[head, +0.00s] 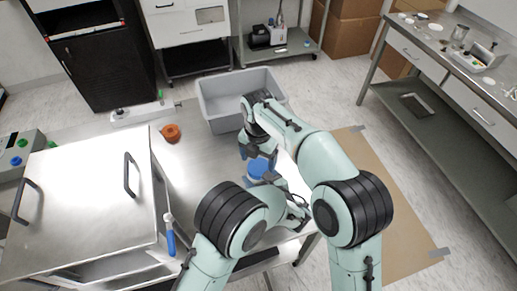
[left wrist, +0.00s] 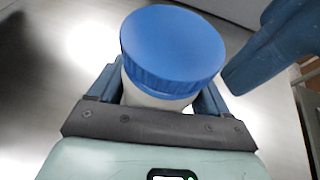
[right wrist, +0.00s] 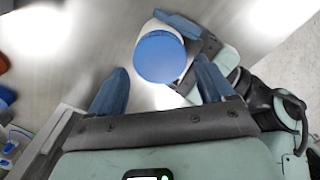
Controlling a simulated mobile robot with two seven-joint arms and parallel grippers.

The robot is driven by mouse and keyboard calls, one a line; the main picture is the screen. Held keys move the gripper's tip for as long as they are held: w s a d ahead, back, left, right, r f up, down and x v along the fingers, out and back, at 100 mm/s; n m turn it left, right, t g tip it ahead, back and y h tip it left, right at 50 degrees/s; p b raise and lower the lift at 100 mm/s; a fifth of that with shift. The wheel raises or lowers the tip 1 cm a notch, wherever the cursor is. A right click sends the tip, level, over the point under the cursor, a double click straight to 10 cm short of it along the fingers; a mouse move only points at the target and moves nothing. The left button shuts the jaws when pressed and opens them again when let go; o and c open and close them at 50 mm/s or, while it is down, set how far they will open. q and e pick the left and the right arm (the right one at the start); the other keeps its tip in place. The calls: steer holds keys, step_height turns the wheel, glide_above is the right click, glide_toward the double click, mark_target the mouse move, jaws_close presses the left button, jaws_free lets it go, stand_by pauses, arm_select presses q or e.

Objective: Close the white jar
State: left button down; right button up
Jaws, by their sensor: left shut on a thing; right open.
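The white jar (left wrist: 150,98) stands upright near the front edge of the metal table, with a blue lid (left wrist: 172,42) resting on its mouth. Whether the lid is tight cannot be told. The lid also shows in the head view (head: 259,168) and the right wrist view (right wrist: 160,57). My left gripper (left wrist: 160,92) is shut on the jar's body, below the lid. My right gripper (head: 258,152) is open and close above the lid. In the right wrist view its fingers stand on either side of the lid with gaps between.
A large steel box (head: 85,200) with handles fills the table's left side. A blue-handled item (head: 170,241) is at its front corner.

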steer(key=shift+f, duration=1.15)
